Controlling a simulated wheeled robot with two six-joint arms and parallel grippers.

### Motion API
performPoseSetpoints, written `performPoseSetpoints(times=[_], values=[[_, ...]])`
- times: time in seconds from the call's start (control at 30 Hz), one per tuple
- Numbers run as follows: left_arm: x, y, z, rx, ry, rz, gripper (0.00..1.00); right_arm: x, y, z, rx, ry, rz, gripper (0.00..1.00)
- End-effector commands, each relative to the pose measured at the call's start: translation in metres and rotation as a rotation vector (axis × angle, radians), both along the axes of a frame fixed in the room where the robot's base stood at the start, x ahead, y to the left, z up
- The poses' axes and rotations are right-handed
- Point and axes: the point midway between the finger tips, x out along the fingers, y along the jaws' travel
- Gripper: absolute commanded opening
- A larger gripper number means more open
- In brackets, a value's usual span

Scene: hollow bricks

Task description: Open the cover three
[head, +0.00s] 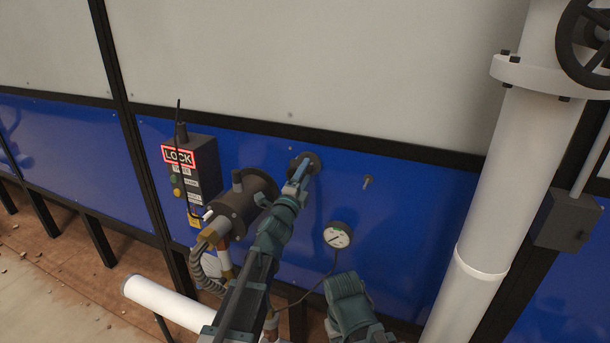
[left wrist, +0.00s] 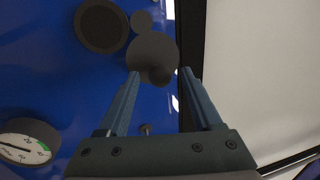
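A small round dark cover (head: 315,162) sits on the blue panel in the head view. In the left wrist view the cover is a dark grey disc (left wrist: 150,46) with a small round knob (left wrist: 161,76) near its edge. My left gripper (head: 302,166) reaches up to the cover and hides part of it. In the left wrist view its two blue fingers (left wrist: 159,73) are apart, one on each side of the knob, and I see nothing clamped. Whether they touch it I cannot tell. My right arm shows at the bottom of the head view; its fingers are not seen.
A dark cylinder (head: 240,206) with a stub and hoses juts out left of the cover. Left of it is a lock box (head: 197,170) with an antenna. A gauge (head: 338,235) and a bolt (head: 367,181) are to the right. A thick white pipe (head: 500,190) stands farther right.

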Motion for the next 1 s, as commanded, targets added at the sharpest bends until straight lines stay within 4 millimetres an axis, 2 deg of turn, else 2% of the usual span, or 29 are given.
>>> performPoseSetpoints(times=[0.27, 0.37, 0.7, 0.9, 1.0], values=[[-0.005, 0.001, -0.001, 0.001, -0.001, -0.001, 0.66, 0.000, 0.000, -0.001, 0.000, 0.000, 0.000, 0.00], [-0.019, 0.005, -0.004, 0.001, -0.001, -0.001, 0.66, 0.000, 0.000, -0.004, 0.000, 0.000, 0.000, 0.00], [-0.089, 0.024, -0.019, 0.001, 0.000, 0.001, 0.66, 0.000, 0.000, -0.019, 0.000, 0.000, -0.001, 0.00], [-0.118, 0.033, -0.024, 0.001, -0.001, 0.000, 0.66, 0.000, 0.000, -0.025, 0.000, 0.000, -0.001, 0.00], [-0.125, 0.035, -0.026, 0.001, -0.001, 0.000, 0.66, 0.000, 0.000, -0.026, 0.000, 0.000, -0.001, 0.00]])
